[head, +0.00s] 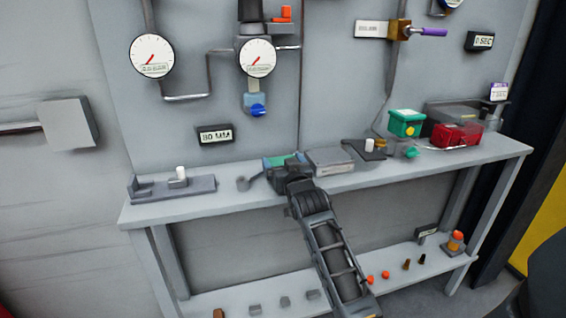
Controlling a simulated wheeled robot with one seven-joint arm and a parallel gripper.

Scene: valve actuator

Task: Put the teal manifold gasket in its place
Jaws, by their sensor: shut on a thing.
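My gripper (280,165) is over the middle of the bench top, at the left end of a grey block. It is shut on a flat teal piece, which looks like the manifold gasket (274,160); only a strip shows past the fingers, and my wrist hides the rest. I cannot tell whether the piece touches anything below it. I cannot make out for certain which spot is the gasket's place.
The grey block (330,160) is right of my gripper. A grey fixture (200,186) with a white peg stands left, a dark plate (376,155) with a white peg right. A green box (405,122), small teal part (411,152) and red item (456,135) stand farther right.

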